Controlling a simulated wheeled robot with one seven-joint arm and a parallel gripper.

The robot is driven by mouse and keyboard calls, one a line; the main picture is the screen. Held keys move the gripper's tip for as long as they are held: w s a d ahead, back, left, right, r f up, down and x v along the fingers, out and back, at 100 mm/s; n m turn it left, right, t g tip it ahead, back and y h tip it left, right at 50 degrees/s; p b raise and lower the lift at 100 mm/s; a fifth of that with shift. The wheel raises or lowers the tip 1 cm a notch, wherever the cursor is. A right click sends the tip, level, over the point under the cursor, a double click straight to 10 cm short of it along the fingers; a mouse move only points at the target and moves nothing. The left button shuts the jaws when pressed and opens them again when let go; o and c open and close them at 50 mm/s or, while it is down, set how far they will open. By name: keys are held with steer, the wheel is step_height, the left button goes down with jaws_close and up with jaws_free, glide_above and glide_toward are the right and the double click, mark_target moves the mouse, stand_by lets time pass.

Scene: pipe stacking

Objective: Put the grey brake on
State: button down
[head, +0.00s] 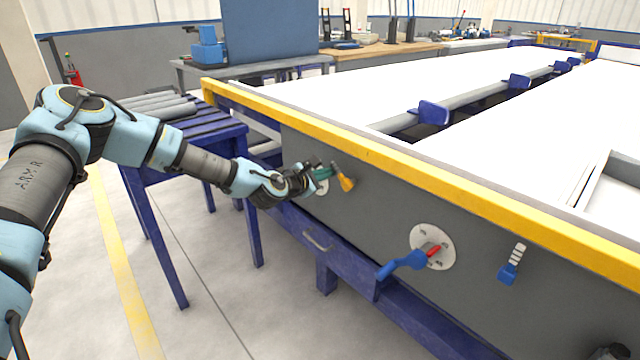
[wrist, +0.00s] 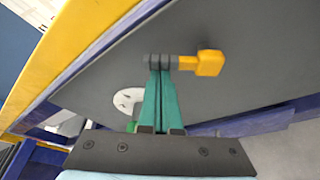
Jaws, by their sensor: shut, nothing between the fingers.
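A lever with a yellow end (head: 346,182) sits on the grey side panel (head: 380,210) under the yellow edge. In the wrist view its yellow block (wrist: 210,63) joins a dark grey ribbed shaft (wrist: 158,61), which lies across the picture. My gripper (head: 322,172) is at this lever. Its teal fingers (wrist: 160,78) are shut together, with their tips at the grey shaft and nothing between them. I cannot tell whether they touch it. A white round plate (wrist: 127,100) shows beside the fingers, partly hidden by them. No thing is plainly a grey brake.
A round plate with a red lever (head: 432,249) and blue handle (head: 401,264) is further right. A blue lever with a pale ribbed shaft (head: 509,270) is beyond it. A blue rack (head: 185,145) with grey pipes (head: 160,107) stands left. A drawer handle (head: 317,240) is below.

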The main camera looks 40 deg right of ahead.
mark_target(337, 168)
steer(key=m+b, duration=0.1)
steer(key=s+r+m+t+h+b, duration=0.1)
steer(key=m, duration=0.1)
steer(key=shift+s+r+m+t, duration=0.25)
steer(key=shift+r+m+t, duration=0.05)
steer(key=shift+s+a+r+m+t+h+b, duration=0.15)
steer(key=shift+s+r+m+h+b, duration=0.2)
steer(key=shift+m+b, duration=0.45)
steer(key=shift+s+d+r+m+t+h+b, duration=0.1)
steer(key=shift+s+m+t+h+b, duration=0.1)
steer(key=shift+s+m+b, duration=0.4)
steer(key=shift+s+a+r+m+t+h+b, duration=0.15)
steer(key=shift+s+r+m+h+b, duration=0.1)
steer(key=shift+m+b, duration=0.7)
steer(key=shift+d+m, duration=0.1)
steer(key=shift+m, duration=0.15)
